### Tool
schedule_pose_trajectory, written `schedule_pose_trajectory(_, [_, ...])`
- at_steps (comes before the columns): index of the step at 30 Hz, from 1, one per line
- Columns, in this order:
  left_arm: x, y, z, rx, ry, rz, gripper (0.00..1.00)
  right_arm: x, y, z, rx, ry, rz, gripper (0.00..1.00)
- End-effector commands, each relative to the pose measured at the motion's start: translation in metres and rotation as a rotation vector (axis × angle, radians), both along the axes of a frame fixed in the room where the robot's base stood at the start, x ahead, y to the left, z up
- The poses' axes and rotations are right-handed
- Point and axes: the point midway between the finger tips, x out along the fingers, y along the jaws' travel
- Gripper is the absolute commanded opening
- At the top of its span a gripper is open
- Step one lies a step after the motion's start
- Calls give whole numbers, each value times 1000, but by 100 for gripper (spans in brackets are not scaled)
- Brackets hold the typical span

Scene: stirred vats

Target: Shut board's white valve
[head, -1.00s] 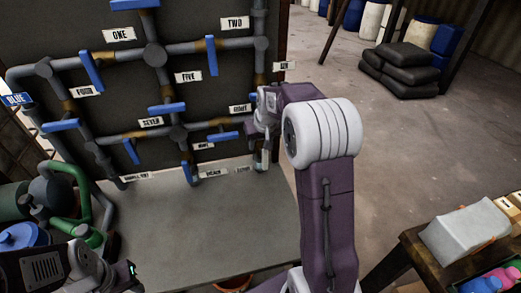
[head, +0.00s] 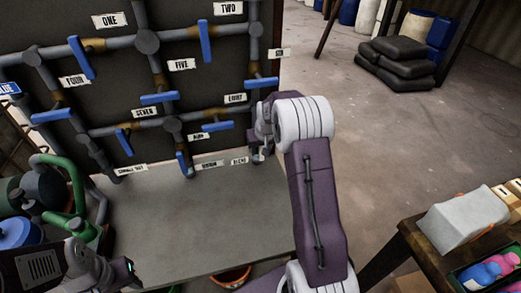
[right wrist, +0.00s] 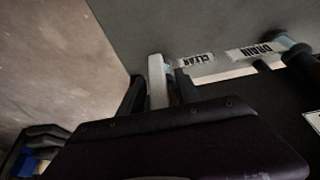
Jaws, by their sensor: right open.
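The board (head: 205,95) stands upright at the back, carrying grey pipes and several blue valve handles. My right gripper (head: 262,150) is at the board's lower right corner, beside the CLEAR label (head: 240,160). In the right wrist view its dark open fingers (right wrist: 160,88) stand either side of a white bar (right wrist: 157,78), which looks like the white valve's handle. I cannot tell whether they touch it. The valve's body is mostly hidden in both views. My left gripper (head: 122,275) is at the bottom left, away from the board; its jaws are unclear.
A grey bench top (head: 200,215) lies bare below the board. Green pipework (head: 72,190) and a blue drum (head: 18,232) stand at the left. A side table (head: 425,255) at the right holds a grey box (head: 465,222) and bottles. Black sacks (head: 398,62) lie on the open floor behind.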

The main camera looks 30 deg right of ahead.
Motion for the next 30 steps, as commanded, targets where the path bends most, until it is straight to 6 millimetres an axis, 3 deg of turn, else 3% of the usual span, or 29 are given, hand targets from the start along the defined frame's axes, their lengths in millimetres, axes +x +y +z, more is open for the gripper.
schedule_pose_trajectory(5, [0,0,0,0,0,0,36,0,0,0,0,-1,0,41])
schedule_pose_trajectory(9, [0,0,0,0,0,0,36,0,0,0,0,-1,0,2])
schedule_pose_trajectory(10, [0,0,0,0,0,0,36,0,0,0,0,-1,0,0])
schedule_pose_trajectory(20, [0,0,-2,0,0,0,36,0,-1,0,31,-9,-3,0])
schedule_pose_trajectory(30, [0,0,-22,0,0,0,36,0,-2,-4,249,-64,-5,0])
